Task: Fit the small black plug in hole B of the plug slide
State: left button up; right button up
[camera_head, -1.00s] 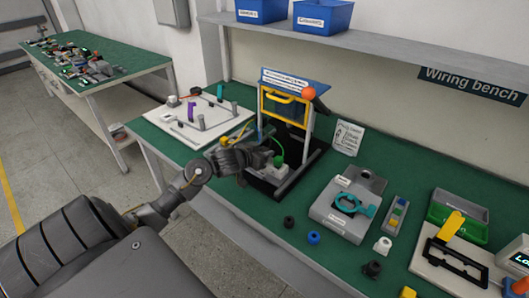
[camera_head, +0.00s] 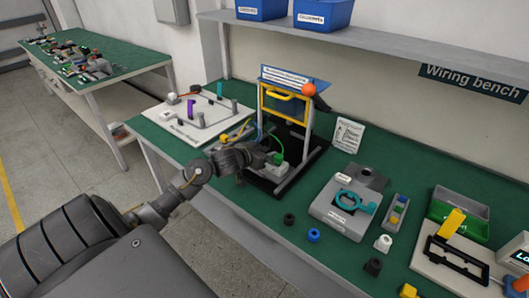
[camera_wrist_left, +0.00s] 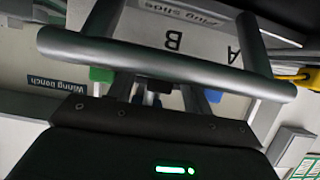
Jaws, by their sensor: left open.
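My left gripper (camera_head: 258,158) is at the front of a stand with a blue sign (camera_head: 286,76) and a yellow frame. A green block (camera_head: 275,158) is by its fingertips; contact cannot be told. A small black piece (camera_head: 289,219) and a larger black piece (camera_head: 372,267) lie on the green bench; which is the plug cannot be told. My right gripper is not in view.
A blue ring piece (camera_head: 313,236) and a white piece (camera_head: 383,243) lie near the black ones. A grey fixture with a teal clamp (camera_head: 357,203) stands to the right. A white board (camera_head: 173,128) lies behind my left arm. The front bench edge is mostly clear.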

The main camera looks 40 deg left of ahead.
pick_arm(q)
jog(key=v, duration=1)
jog(key=shift+s+r+p, duration=0.2)
jog(key=shift+s+p, duration=0.1)
jog(key=shift+p, duration=0.15)
